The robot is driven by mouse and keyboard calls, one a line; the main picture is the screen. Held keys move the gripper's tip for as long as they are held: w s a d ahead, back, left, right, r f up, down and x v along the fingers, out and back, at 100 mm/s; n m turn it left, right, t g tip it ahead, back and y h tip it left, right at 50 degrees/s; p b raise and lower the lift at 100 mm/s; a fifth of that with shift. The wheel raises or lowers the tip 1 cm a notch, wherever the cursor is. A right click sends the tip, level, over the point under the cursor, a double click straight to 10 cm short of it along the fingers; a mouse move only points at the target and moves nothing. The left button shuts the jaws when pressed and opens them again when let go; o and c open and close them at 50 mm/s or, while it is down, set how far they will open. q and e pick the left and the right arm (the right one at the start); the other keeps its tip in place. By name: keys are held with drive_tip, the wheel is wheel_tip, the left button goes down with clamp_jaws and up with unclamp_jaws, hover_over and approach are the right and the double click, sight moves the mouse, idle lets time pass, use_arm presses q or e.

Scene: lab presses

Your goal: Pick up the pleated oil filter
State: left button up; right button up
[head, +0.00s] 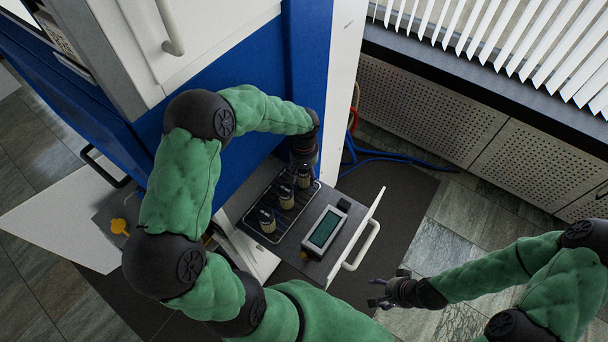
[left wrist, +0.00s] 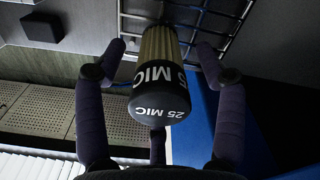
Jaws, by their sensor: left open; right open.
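The pleated oil filter (left wrist: 158,88) has a tan pleated body and a dark cap marked "25 MIC" in the left wrist view. It stands between the spread fingers of my left gripper (head: 303,163), with gaps on both sides. In the head view, this gripper reaches down over the farthest filter (head: 304,180) in a row of three and partly hides it. The other two, a middle filter (head: 285,196) and a near filter (head: 266,220), stand on the same wire rack (head: 287,213). My right gripper (head: 377,292) is open and empty, away from the drawer at lower right.
The rack lies in a pulled-out drawer (head: 292,244) of a blue and white cabinet (head: 255,60). A grey device with a green screen (head: 324,228) and a small black box (head: 344,204) sit beside it. Blue cables (head: 385,157) run along the floor behind. Open floor lies right of the drawer.

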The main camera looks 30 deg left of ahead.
use_arm(q)
drive_tip(key=shift+f, duration=0.7)
drive_tip(key=c, duration=1.2)
